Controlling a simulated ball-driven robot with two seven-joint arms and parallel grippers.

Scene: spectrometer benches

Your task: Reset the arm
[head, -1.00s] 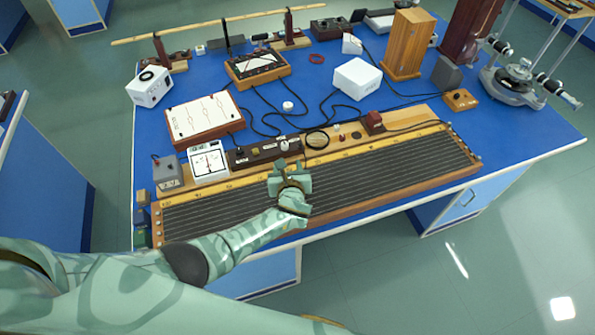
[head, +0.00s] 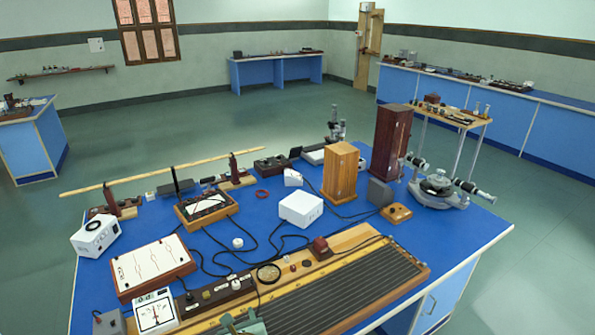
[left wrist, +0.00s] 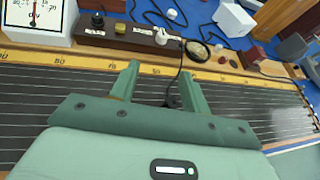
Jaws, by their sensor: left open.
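My left gripper (left wrist: 162,92) is open and empty in the left wrist view. Its two green fingers point over the wired board (left wrist: 60,85), a long wooden board with parallel wires and a yellow scale. In the head view only the tip of my left gripper (head: 242,325) shows at the bottom edge, over the same board (head: 350,292). I cannot tell whether the fingers touch the board. My right gripper is in neither view.
The blue bench (head: 455,235) holds a white box (head: 300,208), a wooden cabinet (head: 340,173), a white panel (head: 152,268), a meter (head: 156,312) and a spectrometer (head: 437,190). Black cables cross its middle. Open floor (head: 545,275) lies to the right.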

